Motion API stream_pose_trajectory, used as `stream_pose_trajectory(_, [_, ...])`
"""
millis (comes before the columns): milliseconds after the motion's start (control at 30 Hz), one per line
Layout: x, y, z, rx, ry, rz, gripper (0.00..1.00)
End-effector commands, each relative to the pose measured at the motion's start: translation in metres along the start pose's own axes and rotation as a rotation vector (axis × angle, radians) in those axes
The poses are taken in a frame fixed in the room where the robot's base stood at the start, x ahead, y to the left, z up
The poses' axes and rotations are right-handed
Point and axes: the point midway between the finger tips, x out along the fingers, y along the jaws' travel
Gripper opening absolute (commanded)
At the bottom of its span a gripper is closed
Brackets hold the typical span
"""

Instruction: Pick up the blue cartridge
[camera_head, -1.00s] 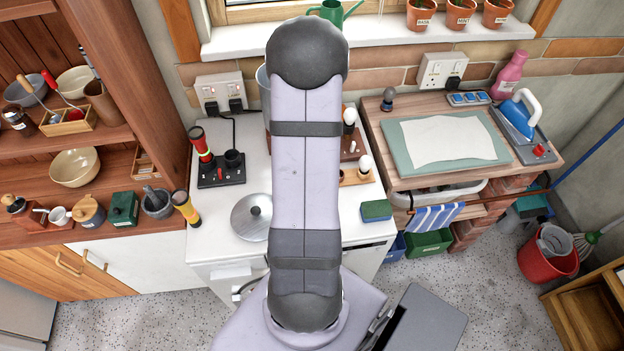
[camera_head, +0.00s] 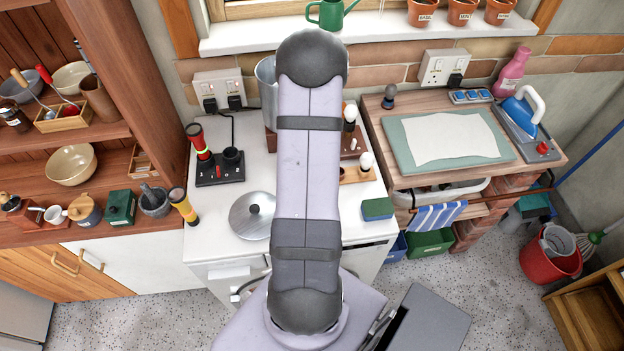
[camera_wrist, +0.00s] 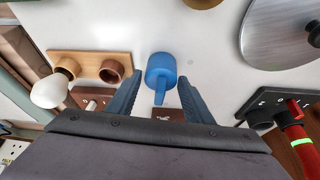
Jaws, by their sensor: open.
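The blue cartridge (camera_wrist: 161,73) shows in the wrist view as a short blue cylinder with a narrower stem. It appears just beyond the fingertips, in line with the gap between them. My gripper (camera_wrist: 155,85) is open, with one finger on each side of that gap. I cannot tell whether either finger touches the cartridge. In the head view my arm hides the gripper and the cartridge.
A wooden holder (camera_wrist: 92,66) with brown cups and a white bulb-shaped piece (camera_wrist: 50,91) lie left in the wrist view. A silver lid (camera_wrist: 280,35) and a black block (camera_wrist: 272,104) with a red torch (camera_wrist: 299,146) lie right. White surface around the cartridge is clear.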

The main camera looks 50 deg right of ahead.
Motion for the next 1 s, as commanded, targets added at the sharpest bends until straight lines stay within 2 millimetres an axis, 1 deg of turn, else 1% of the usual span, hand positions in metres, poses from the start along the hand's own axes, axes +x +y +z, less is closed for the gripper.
stream_pose_trajectory(33, [0.0057,-0.0003,0.0001,0.0,-0.001,0.0,0.46])
stream_pose_trajectory(167, [0.0129,-0.0003,-0.0003,-0.001,0.001,0.0,0.46])
stream_pose_trajectory(433, [0.014,-0.0003,-0.0008,-0.001,0.002,0.0,0.46])
stream_pose_trajectory(467, [0.014,-0.0003,-0.0008,-0.001,0.002,0.0,0.39])
stream_pose_trajectory(500, [0.014,-0.0003,-0.0007,-0.001,0.002,0.0,0.3])
stream_pose_trajectory(567, [0.014,-0.0003,-0.0007,-0.001,0.001,0.0,0.15])
stream_pose_trajectory(600, [0.0139,-0.0003,-0.0006,-0.001,0.001,0.0,0.14])
stream_pose_trajectory(1000, [0.0107,-0.0004,-0.0023,-0.001,0.002,0.0,0.13])
